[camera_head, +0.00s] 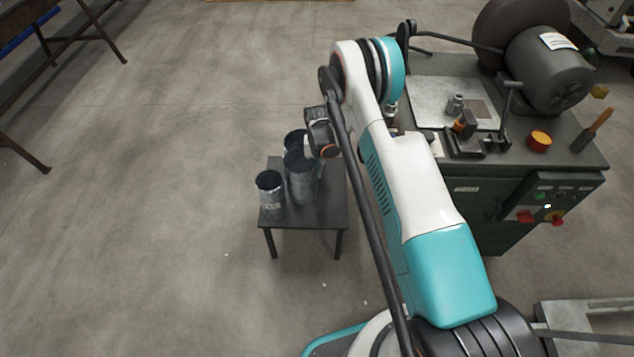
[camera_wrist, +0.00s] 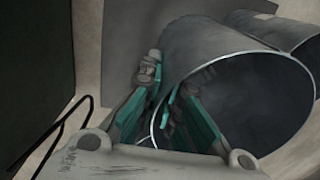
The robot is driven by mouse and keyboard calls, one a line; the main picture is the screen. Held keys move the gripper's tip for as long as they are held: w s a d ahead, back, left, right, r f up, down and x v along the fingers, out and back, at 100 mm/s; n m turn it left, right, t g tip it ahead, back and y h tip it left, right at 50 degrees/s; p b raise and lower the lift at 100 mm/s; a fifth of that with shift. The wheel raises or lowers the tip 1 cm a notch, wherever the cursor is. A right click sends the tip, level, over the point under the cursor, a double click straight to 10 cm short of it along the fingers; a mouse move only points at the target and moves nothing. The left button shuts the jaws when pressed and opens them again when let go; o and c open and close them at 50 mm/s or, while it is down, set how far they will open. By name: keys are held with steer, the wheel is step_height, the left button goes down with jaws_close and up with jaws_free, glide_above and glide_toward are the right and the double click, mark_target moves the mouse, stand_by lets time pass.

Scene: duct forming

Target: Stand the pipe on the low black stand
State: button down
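The low black stand (camera_head: 323,213) is a small dark table left of the green bench in the head view. Several grey metal pipes show at it: one at the front left (camera_head: 270,195), one in the middle (camera_head: 301,182), and one behind (camera_head: 294,139), partly hidden. My gripper (camera_head: 318,150) is over the stand at the middle pipe. In the wrist view, my gripper (camera_wrist: 167,92) has one teal finger inside the near pipe (camera_wrist: 205,48) and one outside, closed on its wall. The bottom of this pipe is hidden, so I cannot tell whether it touches the stand.
Another pipe (camera_wrist: 278,30) is close beside the near one in the wrist view. The green bench (camera_head: 478,205) with a grinder and tools stands right of the stand. A rusty-legged table (camera_head: 90,30) is at the far left. The floor between is clear.

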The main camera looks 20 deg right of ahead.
steer(key=shift+f+b, duration=0.95)
steer(key=shift+f, duration=2.05)
steer(key=c, duration=1.8)
jaws_free()
steer(key=shift+f, duration=0.1)
